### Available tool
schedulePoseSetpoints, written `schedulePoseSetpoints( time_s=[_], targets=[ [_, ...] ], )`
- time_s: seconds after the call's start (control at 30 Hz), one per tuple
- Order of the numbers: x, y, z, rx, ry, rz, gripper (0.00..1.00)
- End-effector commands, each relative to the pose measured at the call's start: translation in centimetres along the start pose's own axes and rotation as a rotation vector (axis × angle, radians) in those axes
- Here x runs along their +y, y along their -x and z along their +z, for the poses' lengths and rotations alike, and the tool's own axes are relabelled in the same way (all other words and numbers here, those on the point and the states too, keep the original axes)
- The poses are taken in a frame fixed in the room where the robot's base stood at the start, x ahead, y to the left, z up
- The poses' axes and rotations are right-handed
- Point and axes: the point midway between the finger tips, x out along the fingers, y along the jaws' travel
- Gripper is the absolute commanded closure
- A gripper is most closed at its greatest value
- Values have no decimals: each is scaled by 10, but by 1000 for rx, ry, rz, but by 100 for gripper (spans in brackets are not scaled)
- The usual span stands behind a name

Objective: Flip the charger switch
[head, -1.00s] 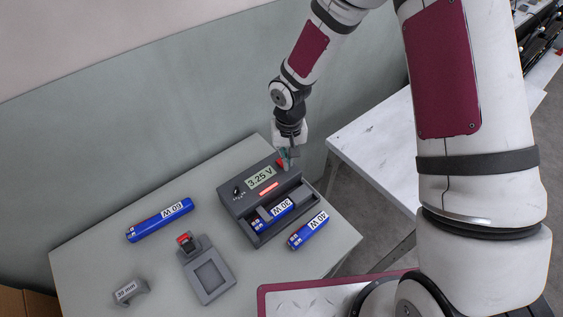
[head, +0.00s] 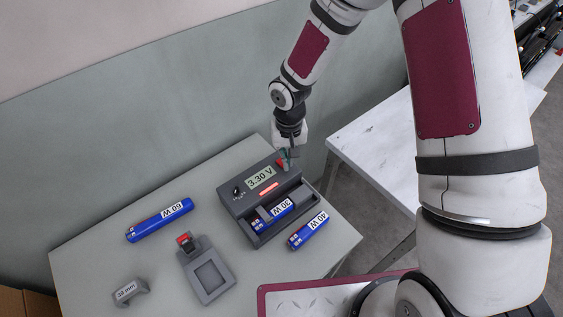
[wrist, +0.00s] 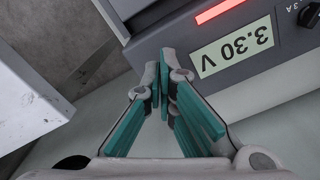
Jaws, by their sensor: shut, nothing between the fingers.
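The dark grey charger (head: 231,203) stands on the grey table; its display (head: 262,177) reads 3.30 V and also shows in the wrist view (wrist: 232,46). A red bar (head: 269,188) glows below the display, and in the wrist view (wrist: 218,10). My gripper (head: 287,160) is at that corner, right by the switch; contact cannot be told. In the wrist view my gripper (wrist: 165,80) has its teal-padded fingers shut and empty beside the display, and the switch is not visible there.
A blue 30 W battery (head: 274,214) lies in the charger's bay. A blue 40 W battery (head: 308,230) lies in front right, a 60 W one (head: 160,220) at left. A grey device with a red switch (head: 207,283) and a grey bracket (head: 130,291) lie in front.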

Motion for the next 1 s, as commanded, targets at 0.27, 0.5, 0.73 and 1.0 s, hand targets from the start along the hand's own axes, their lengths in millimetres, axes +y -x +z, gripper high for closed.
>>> schedulePoseSetpoints(
  time_s=[0.27, 0.5, 0.73, 1.0],
  targets=[
    [0, -8, 0, -1, -1, 0, 100],
    [0, -15, 0, -1, 0, 0, 100],
    [0, -14, 0, 0, 0, 0, 100],
    [0, 10, 1, 1, -2, 0, 100]
  ],
)
